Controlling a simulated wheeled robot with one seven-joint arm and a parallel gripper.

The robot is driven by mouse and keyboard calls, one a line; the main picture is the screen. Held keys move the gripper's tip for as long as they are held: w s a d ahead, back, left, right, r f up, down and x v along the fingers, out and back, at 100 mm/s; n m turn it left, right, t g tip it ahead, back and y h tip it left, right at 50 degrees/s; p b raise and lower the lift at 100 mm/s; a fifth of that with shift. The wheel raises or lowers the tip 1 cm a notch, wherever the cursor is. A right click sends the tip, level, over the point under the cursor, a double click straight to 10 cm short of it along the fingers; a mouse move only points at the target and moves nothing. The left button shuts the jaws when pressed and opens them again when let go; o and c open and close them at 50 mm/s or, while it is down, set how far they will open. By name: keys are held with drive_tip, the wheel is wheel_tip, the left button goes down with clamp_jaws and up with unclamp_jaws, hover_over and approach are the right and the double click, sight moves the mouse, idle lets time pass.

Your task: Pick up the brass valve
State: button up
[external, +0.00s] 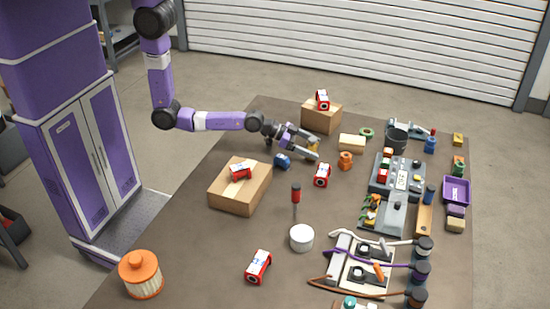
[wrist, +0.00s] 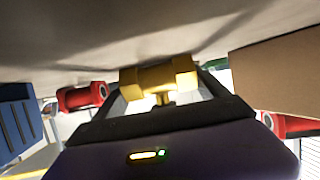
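The brass valve (external: 314,144) is a small yellow piece on the dark table, just in front of the cardboard box at the back. In the wrist view the brass valve (wrist: 158,77) lies sideways, with a thick round body and a short stem. My gripper (external: 316,148) is low over the table at the valve, its two fingers spread apart. In the wrist view my gripper (wrist: 162,92) has one finger near each end of the valve. I cannot tell whether either finger touches it. The far side of the valve is hidden.
A cardboard box (external: 320,117) bearing a red part stands just behind the valve. A blue part (external: 283,161) and a red part (external: 322,175) lie close by. A tan block (external: 351,142) and an orange part (external: 345,160) are to the right.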

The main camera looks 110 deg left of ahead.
drive_tip(key=c, duration=0.7)
drive_tip(key=shift+r, duration=0.1)
drive_tip(key=shift+c, duration=1.3)
